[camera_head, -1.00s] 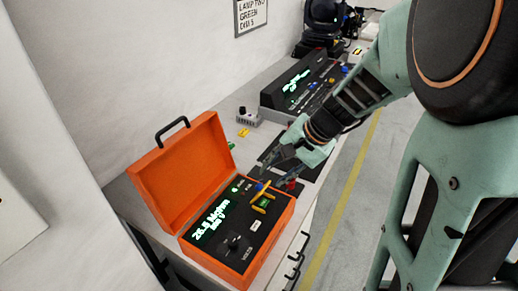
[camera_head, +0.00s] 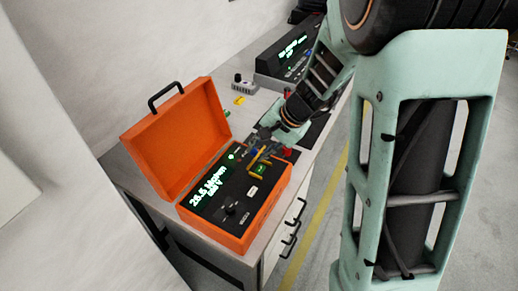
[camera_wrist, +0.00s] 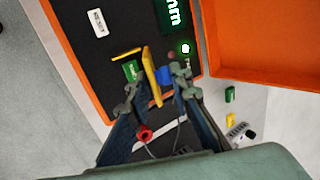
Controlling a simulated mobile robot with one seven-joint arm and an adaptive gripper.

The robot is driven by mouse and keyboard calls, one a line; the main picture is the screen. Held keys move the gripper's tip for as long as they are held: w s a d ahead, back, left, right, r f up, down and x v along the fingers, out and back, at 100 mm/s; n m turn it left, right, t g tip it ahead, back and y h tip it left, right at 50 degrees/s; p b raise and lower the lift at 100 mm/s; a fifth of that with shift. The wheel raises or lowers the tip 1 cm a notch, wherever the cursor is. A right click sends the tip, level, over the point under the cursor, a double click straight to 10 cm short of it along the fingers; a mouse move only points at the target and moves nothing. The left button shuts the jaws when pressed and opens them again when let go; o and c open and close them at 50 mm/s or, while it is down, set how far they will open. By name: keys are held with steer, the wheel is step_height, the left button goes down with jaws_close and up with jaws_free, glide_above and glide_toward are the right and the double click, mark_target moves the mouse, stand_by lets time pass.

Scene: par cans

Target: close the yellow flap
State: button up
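The orange case (camera_head: 262,211) stands open on the bench, with a black panel inside. On the panel, a narrow yellow flap (camera_wrist: 150,80) stands raised beside a green button (camera_wrist: 131,70) in the wrist view. A second yellow strip (camera_wrist: 126,54) lies on the button's other side. A blue part (camera_wrist: 163,74) is next to the flap. My gripper (camera_wrist: 157,77) is open over the panel, its fingers on either side of the flap and the blue part. Whether a finger touches the flap is unclear. In the head view, my gripper (camera_head: 264,138) partly hides this area.
The orange lid (camera_head: 180,135) stands up on the left. A lit green display (camera_head: 209,187) and a black knob (camera_head: 229,209) are on the panel. A red knob (camera_wrist: 145,133) lies near my fingers. A black console (camera_head: 287,62) stands farther back.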

jaws_close()
